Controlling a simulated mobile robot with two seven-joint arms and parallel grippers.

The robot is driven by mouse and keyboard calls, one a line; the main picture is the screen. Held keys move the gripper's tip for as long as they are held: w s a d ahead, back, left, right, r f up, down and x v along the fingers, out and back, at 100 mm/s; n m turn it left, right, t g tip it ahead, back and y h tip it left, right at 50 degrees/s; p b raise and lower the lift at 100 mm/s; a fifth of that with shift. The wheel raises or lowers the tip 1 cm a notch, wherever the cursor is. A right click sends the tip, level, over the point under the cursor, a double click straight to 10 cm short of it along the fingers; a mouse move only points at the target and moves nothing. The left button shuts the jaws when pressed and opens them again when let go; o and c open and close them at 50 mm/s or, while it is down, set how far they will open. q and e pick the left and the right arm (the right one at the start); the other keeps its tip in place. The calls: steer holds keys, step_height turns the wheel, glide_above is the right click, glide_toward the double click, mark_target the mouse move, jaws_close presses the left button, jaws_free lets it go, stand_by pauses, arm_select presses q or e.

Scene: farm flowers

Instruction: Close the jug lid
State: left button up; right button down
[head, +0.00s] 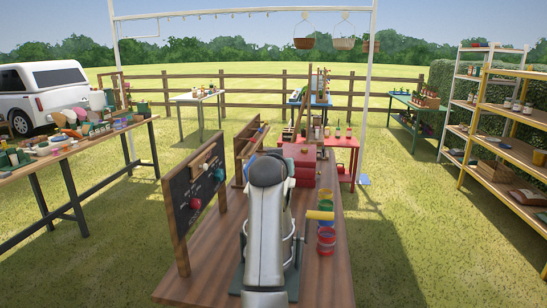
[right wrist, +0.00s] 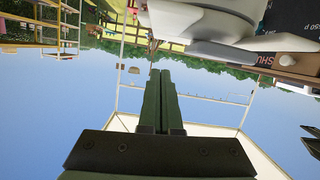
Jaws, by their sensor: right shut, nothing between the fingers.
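No jug or lid can be made out clearly. In the head view, one of my grey arms reaches up the middle and covers much of the bench. Curved, thin clear or pale edges (head: 299,241) show beside it, above a dark green base (head: 293,284); I cannot tell whether they belong to a jug. In the right wrist view, which appears upside down, my right gripper (right wrist: 159,75) is shut with its two dark green fingers together and empty, against sky.
The wooden bench (head: 327,283) carries a chalkboard (head: 197,190) at its left, stacked coloured rings or cups (head: 326,238) with a yellow cylinder (head: 320,215) at right, and red boxes (head: 303,162) behind. A cluttered table (head: 87,142) stands left, yellow shelves (head: 511,150) right. Grass lies between.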

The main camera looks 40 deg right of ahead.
arm_select(q)
steer(key=shift+f+b, duration=0.3)
steer(key=shift+f, duration=0.05)
arm_select(e)
steer(key=shift+s+d+f+m+t+y, duration=0.15)
steer(key=shift+s+d+f+m, duration=0.1)
steer(key=shift+f+m, duration=0.35)
steer(key=shift+s+d+f+m+t+y, duration=0.15)
steer(key=shift+s+f+m+t+y, duration=0.1)
steer(key=shift+f+m, duration=0.35)
steer(key=shift+s+d+f+m+t+y, duration=0.1)
steer(key=shift+s+d+f+m, duration=0.25)
steer(key=shift+f, duration=0.4)
steer(key=shift+w+a, duration=0.1)
steer(key=shift+a, duration=0.05)
arm_select(q)
steer(key=shift+r, duration=0.1)
